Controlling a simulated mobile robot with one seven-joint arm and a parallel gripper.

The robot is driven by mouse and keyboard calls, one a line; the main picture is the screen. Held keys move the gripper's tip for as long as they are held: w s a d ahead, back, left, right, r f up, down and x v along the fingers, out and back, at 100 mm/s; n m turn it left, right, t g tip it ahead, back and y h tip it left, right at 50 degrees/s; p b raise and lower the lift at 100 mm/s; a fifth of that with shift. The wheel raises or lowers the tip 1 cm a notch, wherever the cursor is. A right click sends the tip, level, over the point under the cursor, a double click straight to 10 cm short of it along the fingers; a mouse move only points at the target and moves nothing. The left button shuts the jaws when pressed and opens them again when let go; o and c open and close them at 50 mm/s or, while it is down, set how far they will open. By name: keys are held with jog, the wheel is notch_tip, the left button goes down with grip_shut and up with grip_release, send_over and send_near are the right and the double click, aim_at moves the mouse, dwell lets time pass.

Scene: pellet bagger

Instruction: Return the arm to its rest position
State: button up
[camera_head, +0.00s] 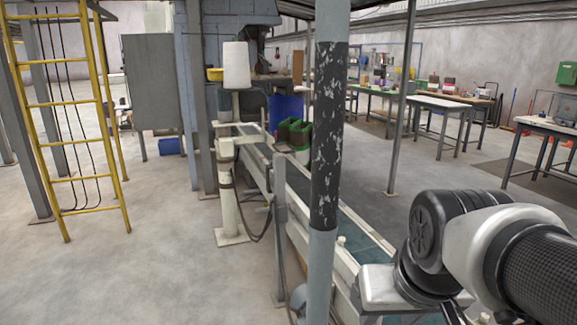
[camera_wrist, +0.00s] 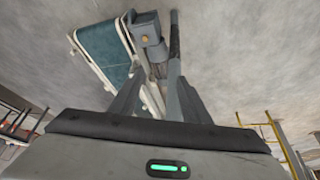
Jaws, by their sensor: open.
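My arm (camera_head: 480,245) is in the lower right of the head view, bent, with its black and white joints in front of the near end of the conveyor. The gripper end is not clearly seen there. In the wrist view my gripper (camera_wrist: 158,80) shows two grey fingers spread apart, with nothing held between them. Beyond the fingers are the floor, a conveyor end with a teal belt (camera_wrist: 106,52) and a grey motor box (camera_wrist: 148,30).
The conveyor (camera_head: 350,232) runs away from me, with green containers (camera_head: 294,134) and a blue bin (camera_head: 285,110) at its far part. A blue-grey post (camera_head: 329,140) stands close in front. A yellow ladder (camera_head: 75,120) is at left. Workbenches (camera_head: 435,103) stand back right. Left floor is clear.

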notch_tip(320, 180, up, 21)
jog(key=s+a+p, duration=0.1)
jog(key=s+p, duration=0.2)
jog(key=p, duration=1.6)
jog(key=shift+r+t, duration=0.2)
jog(key=shift+t, duration=0.1)
